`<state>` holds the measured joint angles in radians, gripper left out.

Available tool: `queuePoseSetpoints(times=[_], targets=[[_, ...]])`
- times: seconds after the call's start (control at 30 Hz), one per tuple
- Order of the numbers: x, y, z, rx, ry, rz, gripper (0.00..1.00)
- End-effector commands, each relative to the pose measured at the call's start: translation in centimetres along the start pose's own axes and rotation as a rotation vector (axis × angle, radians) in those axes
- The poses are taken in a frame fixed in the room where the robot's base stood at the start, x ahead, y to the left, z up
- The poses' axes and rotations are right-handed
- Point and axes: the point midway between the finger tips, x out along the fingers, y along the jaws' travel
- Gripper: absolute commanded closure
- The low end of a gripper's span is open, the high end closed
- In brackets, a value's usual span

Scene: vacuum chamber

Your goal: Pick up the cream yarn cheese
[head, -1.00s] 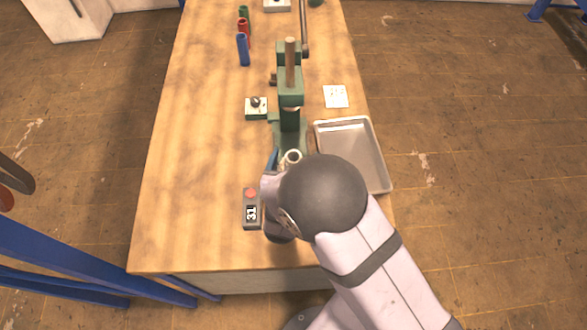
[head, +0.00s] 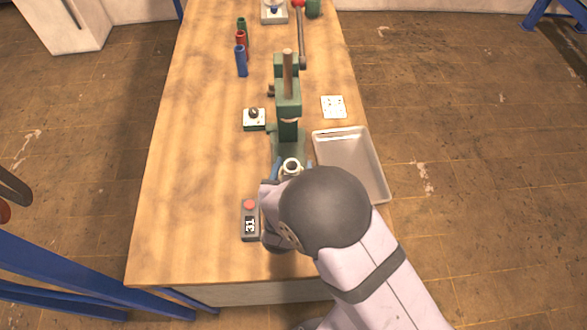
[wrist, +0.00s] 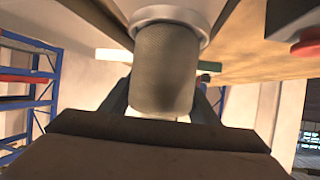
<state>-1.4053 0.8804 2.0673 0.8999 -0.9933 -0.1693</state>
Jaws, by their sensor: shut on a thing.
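The cream yarn cheese (head: 292,165) shows in the head view as a pale ring with a dark hole, just in front of the green press. In the wrist view it is a textured grey-beige cylinder (wrist: 165,70) with a paler rim at the top of the picture. My gripper (head: 293,168) is shut on it, with a blue finger on each side. In the wrist view my gripper (wrist: 163,105) has its dark fingers against both sides of the cylinder. My wrist hides the lower part of the cheese in the head view.
The green press (head: 288,100) stands close behind the cheese. An empty metal tray (head: 320,160) lies to the right. Several coloured cylinders (head: 241,62) stand farther back. The left of the table is clear.

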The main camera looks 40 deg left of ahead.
Motion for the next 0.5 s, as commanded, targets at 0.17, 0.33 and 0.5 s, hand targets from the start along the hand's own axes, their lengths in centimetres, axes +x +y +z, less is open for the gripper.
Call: queuePoseSetpoints(times=[0.17,0.33,0.5], targets=[[-0.6,-0.1,-1.4,0.003,0.005,-0.002,0.72],[-1.5,-0.1,-3.2,0.005,0.006,-0.002,0.72],[-2.5,-0.1,-5.4,0.006,0.006,-0.002,0.72]])
